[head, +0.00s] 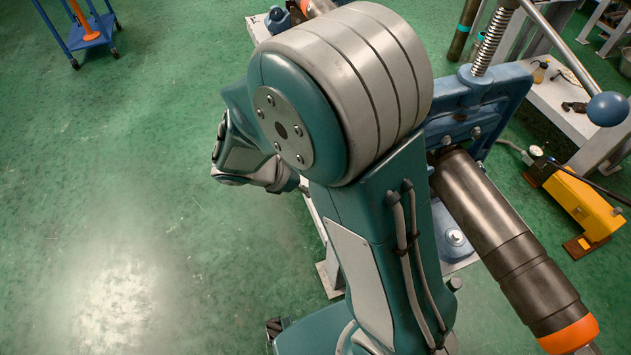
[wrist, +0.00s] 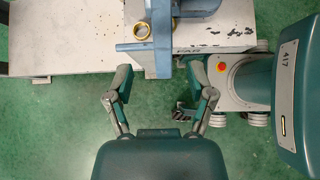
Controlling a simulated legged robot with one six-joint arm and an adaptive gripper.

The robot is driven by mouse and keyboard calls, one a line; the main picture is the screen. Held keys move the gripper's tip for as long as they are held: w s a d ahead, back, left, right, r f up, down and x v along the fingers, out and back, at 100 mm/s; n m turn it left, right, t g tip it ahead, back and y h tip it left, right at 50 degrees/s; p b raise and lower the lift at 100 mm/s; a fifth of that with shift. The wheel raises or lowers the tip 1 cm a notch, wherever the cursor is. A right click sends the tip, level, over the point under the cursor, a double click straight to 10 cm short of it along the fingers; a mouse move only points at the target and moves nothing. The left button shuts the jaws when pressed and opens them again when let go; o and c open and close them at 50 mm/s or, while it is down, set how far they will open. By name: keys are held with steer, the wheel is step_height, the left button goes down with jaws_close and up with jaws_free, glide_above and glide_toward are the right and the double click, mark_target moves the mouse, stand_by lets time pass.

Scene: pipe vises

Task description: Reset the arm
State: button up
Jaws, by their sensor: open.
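My gripper (wrist: 160,84) shows in the wrist view with its two fingers spread wide apart and nothing between them. Its fingertips are close to the edge of a pale bench and a blue vise part, seen from above; I cannot tell the height gap. In the head view my arm is folded, with a large rounded joint in the middle. The wrist end shows at its left over the floor, and the fingers are mostly hidden there. A blue pipe vise (head: 503,88) stands right of the arm and holds a dark pipe (head: 490,222) with an orange end.
The pale bench (wrist: 75,38) carries a brass ring (wrist: 141,30) beside the blue vise. A yellow tool (head: 580,204) with a gauge stands on the floor at right. A blue cart (head: 88,36) is at upper left. The green floor at left is clear.

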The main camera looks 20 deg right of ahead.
stand_by(0.3)
steer(key=s+r+m+t+y, duration=0.2)
steer(key=s+r+m+y, duration=0.2)
steer(key=s+r+m, duration=0.2)
steer(key=s+d+r+m+t+y, duration=0.1)
steer(key=s+r+m+t+y, duration=0.2)
steer(key=r+m, duration=0.8)
steer(key=s+m+y, duration=0.1)
steer(key=s+y, duration=0.1)
steer(key=s, duration=0.1)
steer(key=shift+s+d+r, duration=0.2)
steer(key=shift+d+r, duration=0.1)
stand_by(0.4)
